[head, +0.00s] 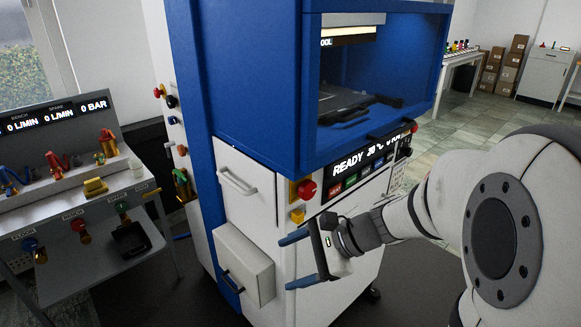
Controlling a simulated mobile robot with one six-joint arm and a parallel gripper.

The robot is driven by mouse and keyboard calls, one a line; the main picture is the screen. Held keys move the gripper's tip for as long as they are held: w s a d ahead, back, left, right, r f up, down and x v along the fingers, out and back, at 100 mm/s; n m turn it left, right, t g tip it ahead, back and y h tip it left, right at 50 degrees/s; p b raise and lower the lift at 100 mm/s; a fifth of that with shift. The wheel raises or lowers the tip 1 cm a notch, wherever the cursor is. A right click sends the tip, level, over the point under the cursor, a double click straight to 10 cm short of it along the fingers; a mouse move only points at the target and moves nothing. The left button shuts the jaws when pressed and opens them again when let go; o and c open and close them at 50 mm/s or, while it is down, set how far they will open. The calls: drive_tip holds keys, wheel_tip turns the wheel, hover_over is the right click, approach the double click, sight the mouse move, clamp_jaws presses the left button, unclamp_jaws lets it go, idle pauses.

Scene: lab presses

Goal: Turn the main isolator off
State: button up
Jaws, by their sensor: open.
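The blue and white press (262,120) stands in the middle of the head view. On its white front, a red round button (306,190) sits on a yellow plate. Just below it is a small yellow-orange control (297,215). Either could be the main isolator; I see no label that tells which. My gripper (285,264) is open and empty, its two blue-tipped fingers pointing left. It is below these controls and appears in front of the press's lower white front. No finger appears to touch a control.
The lit READY panel (350,163) has coloured buttons, with my arm passing below it. A handled drawer front (242,187) and a protruding white box (243,265) are left of my gripper. A bench with valves (70,195) stands at left. Open floor lies behind right.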

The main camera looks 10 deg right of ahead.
drive_tip(key=w+d+m+t+y, duration=0.2)
drive_tip(key=w+d+m+t, duration=0.25)
drive_tip(key=w+m, duration=0.3)
drive_tip(key=m+t+b, duration=0.1)
drive_tip(key=m+t, duration=0.6)
approach(311, 191)
drive_tip(key=x, duration=0.2)
drive_tip(key=shift+h, duration=0.4)
drive_tip(key=x, duration=0.7)
drive_tip(key=shift+a+r+p, duration=0.15)
drive_tip(key=shift+a+p, duration=0.05)
drive_tip(key=shift+p, duration=0.2)
